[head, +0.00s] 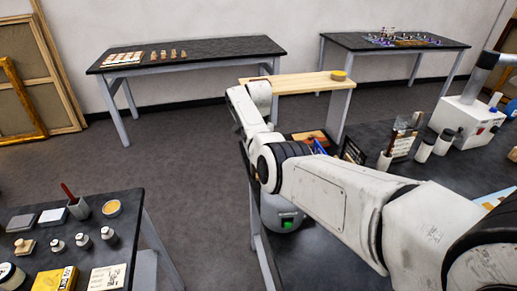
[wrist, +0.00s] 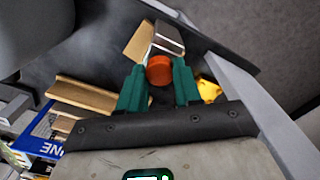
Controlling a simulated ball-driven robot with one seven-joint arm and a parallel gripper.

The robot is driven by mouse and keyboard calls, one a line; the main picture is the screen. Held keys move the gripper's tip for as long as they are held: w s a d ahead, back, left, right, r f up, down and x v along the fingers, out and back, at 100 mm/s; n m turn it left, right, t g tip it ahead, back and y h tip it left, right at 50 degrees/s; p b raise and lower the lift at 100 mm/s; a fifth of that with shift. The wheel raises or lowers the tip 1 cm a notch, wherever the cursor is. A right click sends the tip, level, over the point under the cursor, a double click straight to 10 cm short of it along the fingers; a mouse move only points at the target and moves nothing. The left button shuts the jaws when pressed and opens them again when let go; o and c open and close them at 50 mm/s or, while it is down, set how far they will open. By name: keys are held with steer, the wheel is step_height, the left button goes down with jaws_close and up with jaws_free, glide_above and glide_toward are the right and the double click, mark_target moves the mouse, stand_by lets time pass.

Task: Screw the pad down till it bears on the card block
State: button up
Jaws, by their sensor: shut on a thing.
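In the wrist view, my gripper (wrist: 159,80) has its two green fingers shut on a round orange-brown knob (wrist: 159,69), one finger on each side. A pale metal piece (wrist: 170,38) shows just beyond the knob. A tan, card-coloured block (wrist: 139,42) lies beside it on the dark table top. I cannot make out the pad or whether it touches the block. In the head view, my arm hides the fingers and the knob.
A yellow object (wrist: 209,89) lies close to the right finger. A wooden strip (wrist: 84,95) and a blue printed item (wrist: 38,138) are at the left. The table edge runs near the right, with floor beyond. A side table (head: 75,232) with jars stands at the front left.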

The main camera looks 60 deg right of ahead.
steer(key=m, duration=0.4)
steer(key=shift+w+r+m+b, duration=0.1)
steer(key=shift+m+b, duration=0.2)
steer(key=shift+b, duration=0.1)
stand_by(0.4)
steer(key=o, duration=1)
steer(key=shift+o, duration=0.2)
step_height(320, 180, up, 11)
steer(key=b, duration=0.2)
steer(key=shift+f, duration=0.2)
